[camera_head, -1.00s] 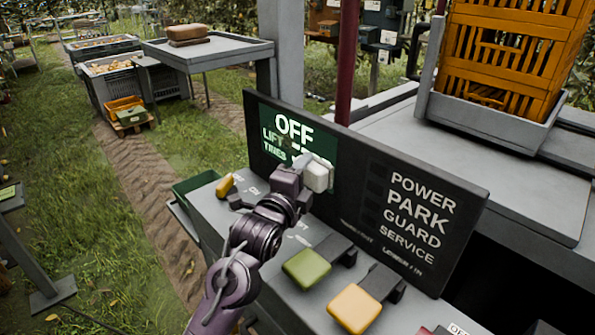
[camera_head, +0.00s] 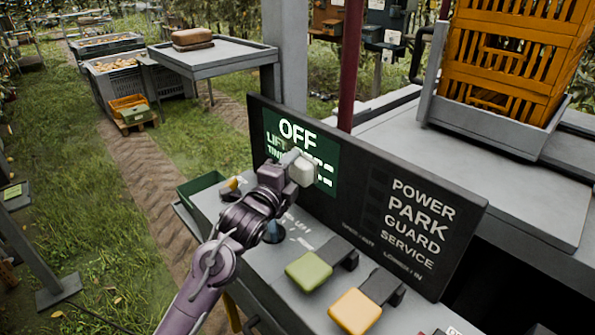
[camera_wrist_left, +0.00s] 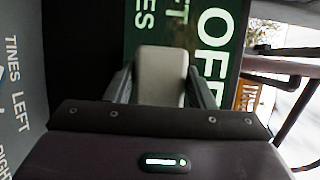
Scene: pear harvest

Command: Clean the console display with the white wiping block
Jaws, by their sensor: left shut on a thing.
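The console display (camera_head: 283,124) is a green screen with white text, "OFF" on top, set in the left part of a dark upright panel. The white wiping block (camera_head: 301,172) is in front of the display and hides part of its lower text. My left gripper (camera_head: 290,163) is shut on the block. In the left wrist view the block (camera_wrist_left: 161,75) sits between the two fingers, with the green display (camera_wrist_left: 211,30) behind it. I cannot tell whether the block touches the screen. My right gripper is not in view.
Below the panel, the grey console bears a green lever pad (camera_head: 309,271) and a yellow lever pad (camera_head: 355,311). A dark red post (camera_head: 350,70) stands behind the panel. An orange crate (camera_head: 505,60) stands at the back right. Grass lies left of the console.

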